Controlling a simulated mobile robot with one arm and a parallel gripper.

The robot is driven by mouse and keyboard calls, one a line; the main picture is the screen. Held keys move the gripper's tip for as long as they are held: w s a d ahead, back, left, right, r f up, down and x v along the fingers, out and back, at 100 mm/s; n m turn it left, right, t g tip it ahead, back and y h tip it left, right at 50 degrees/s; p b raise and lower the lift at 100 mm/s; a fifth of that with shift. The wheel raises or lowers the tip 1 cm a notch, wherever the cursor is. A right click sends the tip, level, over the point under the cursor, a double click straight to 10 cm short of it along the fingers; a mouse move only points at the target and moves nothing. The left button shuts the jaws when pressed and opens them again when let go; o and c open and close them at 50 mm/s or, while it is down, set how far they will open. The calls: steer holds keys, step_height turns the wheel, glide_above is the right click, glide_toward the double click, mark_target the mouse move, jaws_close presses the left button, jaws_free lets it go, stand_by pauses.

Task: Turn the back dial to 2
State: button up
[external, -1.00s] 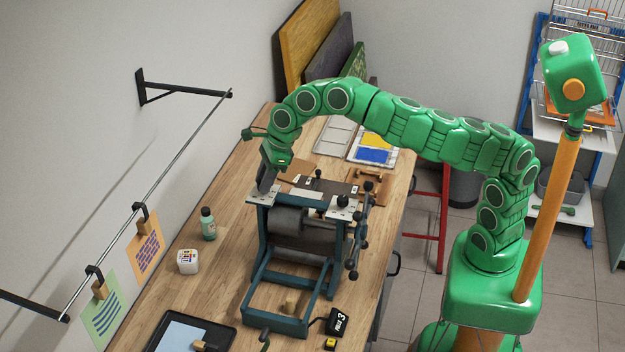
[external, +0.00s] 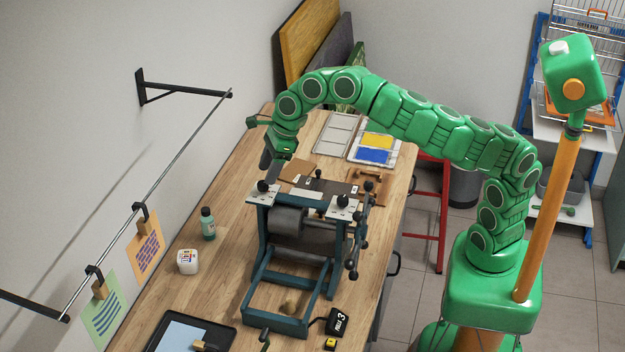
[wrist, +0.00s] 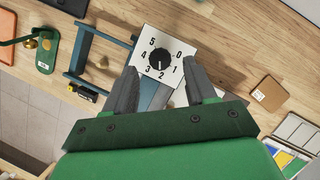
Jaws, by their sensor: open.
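The back dial (external: 263,186) is a black round knob on a white plate at the wall-side top corner of the press. In the wrist view the dial (wrist: 160,57) sits on a plate numbered 0 to 5. Its white pointer mark appears to face the 2, at the lower edge of the knob. My gripper (external: 267,166) is just above and behind the dial, apart from it. In the wrist view my gripper (wrist: 160,75) is open and empty, its fingers on either side of the dial plate in the picture.
The teal press frame (external: 262,240) holds grey rollers (external: 290,222) and a second black dial (external: 342,201) on the near side. A green bottle (external: 208,224) and a white container (external: 187,262) stand on the wooden bench. A hanging rail (external: 160,185) runs along the wall.

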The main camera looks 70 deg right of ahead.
steer(key=shift+v, duration=2.05)
